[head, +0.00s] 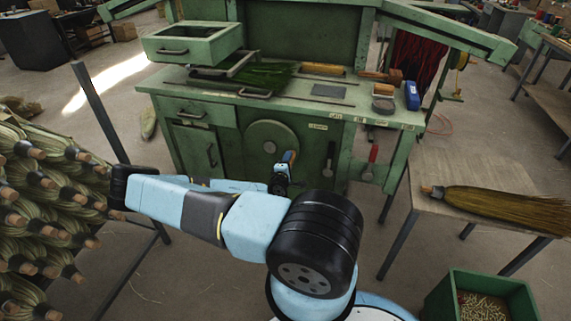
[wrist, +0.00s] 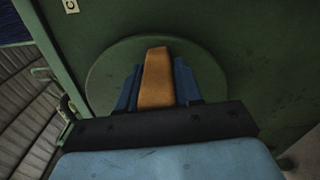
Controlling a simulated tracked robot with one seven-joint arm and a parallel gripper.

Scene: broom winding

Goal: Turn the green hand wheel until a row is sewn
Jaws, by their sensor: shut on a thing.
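The green hand wheel (head: 262,137) is a round disc on the front of the green machine in the head view. It also shows in the wrist view (wrist: 108,68), filling the middle. Its orange-brown handle (wrist: 157,75) points away from the wheel between my gripper's blue fingers. The lower wheel is partly hidden by my gripper and arm. A bundle of green broom fibre (head: 262,76) lies on the machine's worktop.
Stacked brooms (head: 45,200) fill a rack at the left. A wooden table (head: 450,165) with a finished broom (head: 500,205) stands at the right. A green bin (head: 480,295) sits at the lower right. Red-handled tools (head: 371,155) hang right of the wheel.

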